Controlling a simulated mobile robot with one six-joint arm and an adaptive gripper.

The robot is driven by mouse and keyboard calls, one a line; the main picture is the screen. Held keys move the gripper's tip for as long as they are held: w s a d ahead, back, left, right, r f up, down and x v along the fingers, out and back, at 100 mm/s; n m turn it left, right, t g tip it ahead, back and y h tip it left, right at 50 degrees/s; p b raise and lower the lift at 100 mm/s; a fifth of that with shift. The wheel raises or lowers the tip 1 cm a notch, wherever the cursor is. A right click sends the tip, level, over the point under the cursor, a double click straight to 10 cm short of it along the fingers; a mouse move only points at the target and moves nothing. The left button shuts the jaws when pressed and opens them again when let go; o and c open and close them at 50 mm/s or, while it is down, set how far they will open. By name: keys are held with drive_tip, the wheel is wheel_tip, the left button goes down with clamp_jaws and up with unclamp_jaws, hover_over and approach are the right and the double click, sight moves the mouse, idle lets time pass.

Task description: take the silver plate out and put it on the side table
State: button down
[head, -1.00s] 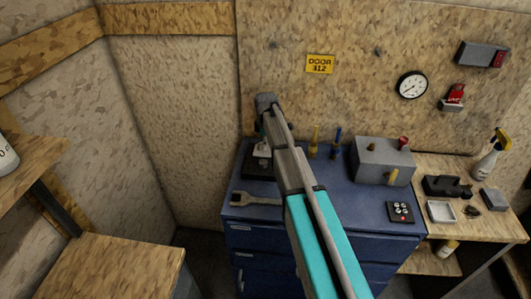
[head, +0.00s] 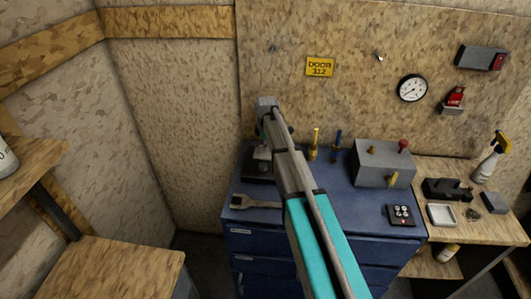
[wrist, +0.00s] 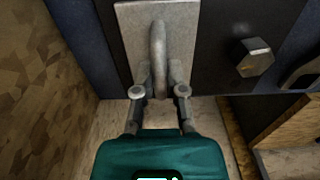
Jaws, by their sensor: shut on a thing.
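The silver plate (wrist: 127,20) is a pale grey rectangular plate with a raised grey loop handle (wrist: 158,35). It shows in the wrist view against a dark panel. My gripper (wrist: 159,80) has its two fingers closed on the handle, one on each side. In the head view, the arm covers the gripper and most of a small dark device (head: 259,166) at the back left of the blue cabinet. I cannot make out the plate there. A wooden table top (head: 115,268) is at the lower left, apart from the cabinet, with clear space on it.
The blue cabinet (head: 330,205) also holds a wrench (head: 255,202), a grey box (head: 384,163) and a button pad (head: 401,215). A wooden bench (head: 450,170) with several items stands at the right. In the wrist view, a hexagonal metal piece (wrist: 253,57) is right of the plate.

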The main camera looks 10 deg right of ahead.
drive_tip(key=shift+r+p, duration=2.65)
idle(0.7)
drive_tip(key=shift+r+p, duration=1.85)
drive_tip(key=shift+r, duration=0.05)
drive_tip(key=shift+f, duration=0.15)
drive_tip(key=shift+f+b, duration=1.55)
drive_tip(key=shift+b, duration=0.15)
